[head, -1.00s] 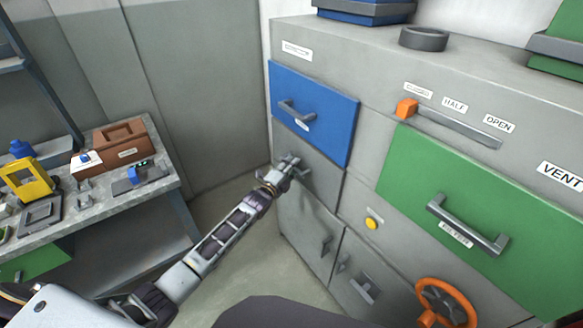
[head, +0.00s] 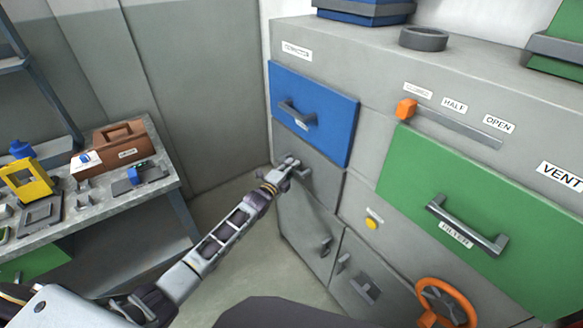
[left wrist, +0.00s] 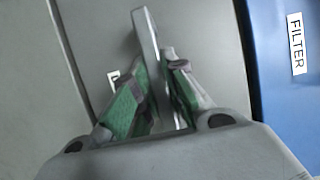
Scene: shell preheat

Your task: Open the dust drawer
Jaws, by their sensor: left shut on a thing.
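The grey drawer (head: 325,178) sits directly below the blue drawer in the cabinet's left column, and its front looks flush. My left gripper (head: 292,168) is at this drawer's front. In the left wrist view, the left gripper (left wrist: 160,100) has its green-padded fingers on either side of a grey handle bar (left wrist: 147,40), shut on it. A small white label (left wrist: 113,78) on the drawer front is mostly hidden behind a finger, so its word cannot be read. My right gripper is not in view.
The blue drawer (head: 335,120), labelled FILTER in the left wrist view (left wrist: 275,90), is just above. A green drawer (head: 480,190) and an orange wheel (head: 447,302) are to the right. A workbench (head: 160,190) with tools stands left. Open floor lies between bench and cabinet.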

